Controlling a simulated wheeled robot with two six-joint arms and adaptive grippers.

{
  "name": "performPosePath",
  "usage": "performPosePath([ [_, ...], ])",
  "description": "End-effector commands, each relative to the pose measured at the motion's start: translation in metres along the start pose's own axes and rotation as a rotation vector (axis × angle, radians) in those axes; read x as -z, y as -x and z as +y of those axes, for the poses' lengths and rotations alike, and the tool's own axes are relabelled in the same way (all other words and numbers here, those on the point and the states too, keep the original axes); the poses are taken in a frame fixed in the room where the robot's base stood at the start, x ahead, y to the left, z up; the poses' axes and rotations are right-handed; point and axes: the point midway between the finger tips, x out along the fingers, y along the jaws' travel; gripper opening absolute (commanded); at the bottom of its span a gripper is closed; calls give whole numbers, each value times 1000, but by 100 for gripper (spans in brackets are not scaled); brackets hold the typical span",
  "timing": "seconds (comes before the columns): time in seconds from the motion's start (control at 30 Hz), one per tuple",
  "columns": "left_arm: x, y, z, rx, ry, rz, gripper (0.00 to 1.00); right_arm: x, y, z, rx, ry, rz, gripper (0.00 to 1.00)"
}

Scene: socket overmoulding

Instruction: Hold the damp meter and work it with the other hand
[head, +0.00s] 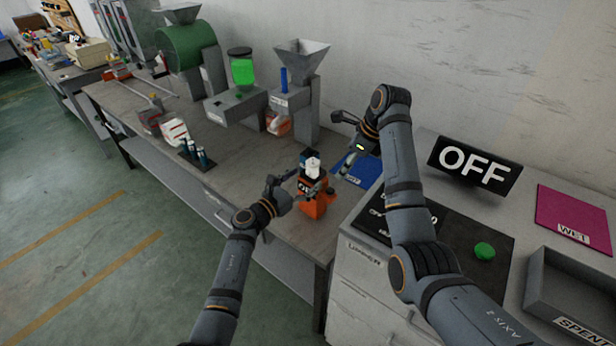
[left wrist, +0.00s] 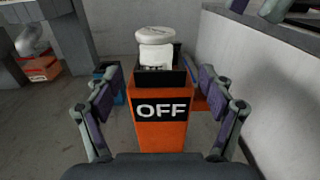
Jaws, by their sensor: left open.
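The damp meter is the orange upright box (head: 314,208) with a black top, standing at the near right corner of the workbench. In the left wrist view its orange front (left wrist: 160,133) carries a black OFF label, and a white rounded piece (left wrist: 155,36) sits at its top. My left gripper (head: 299,187) is open at the meter; in the left wrist view its fingers stand either side of it, with gaps showing. My right gripper (head: 337,147) has its fingers spread, empty, above and behind the meter, apart from it.
A blue mat (head: 357,172) lies behind the meter. The right counter holds a black panel with a green button (head: 484,251), a black OFF sign (head: 474,167), a magenta WET mat (head: 575,219) and a grey SPENT tray (head: 570,285). Hopper machines (head: 300,65) line the wall.

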Motion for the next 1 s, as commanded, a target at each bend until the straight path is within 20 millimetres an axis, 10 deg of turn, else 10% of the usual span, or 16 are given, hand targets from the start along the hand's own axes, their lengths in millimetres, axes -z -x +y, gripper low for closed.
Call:
performPosePath([
  [0.53, 0, -29, 0, 0, 1, 0, 80, 0, 0, 0, 0, 0, 0, 38],
  [1.0, 0, -29, 0, 0, 2, 0, 16, 0, 0, 0, 0, 0, 0, 38],
])
